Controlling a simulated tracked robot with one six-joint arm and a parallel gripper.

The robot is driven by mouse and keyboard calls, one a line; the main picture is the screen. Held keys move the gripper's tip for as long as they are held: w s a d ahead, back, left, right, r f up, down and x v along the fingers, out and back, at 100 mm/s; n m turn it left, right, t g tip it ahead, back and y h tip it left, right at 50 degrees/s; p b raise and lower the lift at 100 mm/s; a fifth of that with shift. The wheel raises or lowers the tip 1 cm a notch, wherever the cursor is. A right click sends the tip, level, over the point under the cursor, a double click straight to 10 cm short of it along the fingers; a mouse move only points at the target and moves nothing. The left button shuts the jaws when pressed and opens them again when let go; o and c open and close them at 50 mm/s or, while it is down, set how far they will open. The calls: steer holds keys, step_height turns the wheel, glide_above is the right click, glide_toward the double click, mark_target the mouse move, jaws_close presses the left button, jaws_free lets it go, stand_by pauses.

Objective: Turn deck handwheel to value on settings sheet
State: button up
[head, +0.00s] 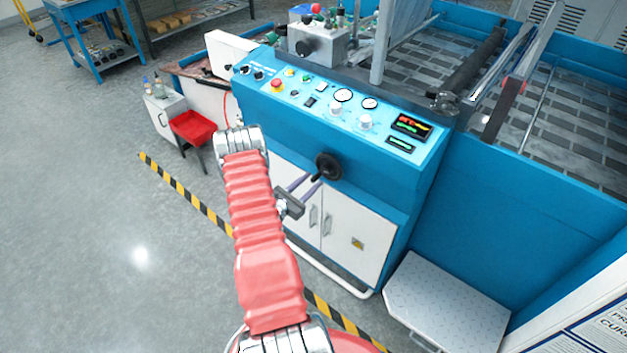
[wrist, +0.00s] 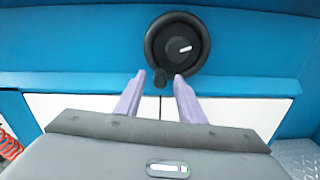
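The deck handwheel (head: 328,167) is a black round wheel on the blue front of the machine, below the control panel. In the head view my gripper (head: 312,184) is just below the wheel. A white printed sheet (head: 604,327) is partly visible at lower right; its values are not readable.
White cabinet doors (head: 343,233) lie below the wheel, with a bent rail along their foot. A metal step plate (head: 446,301) stands at right. The control panel (head: 330,104) has knobs, gauges and a red button. A red bin (head: 193,127) is at left; open floor lies beyond the striped line.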

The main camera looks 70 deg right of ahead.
steer(key=shift+x, duration=1.15)
steer(key=shift+c, duration=0.5)
jaws_close()
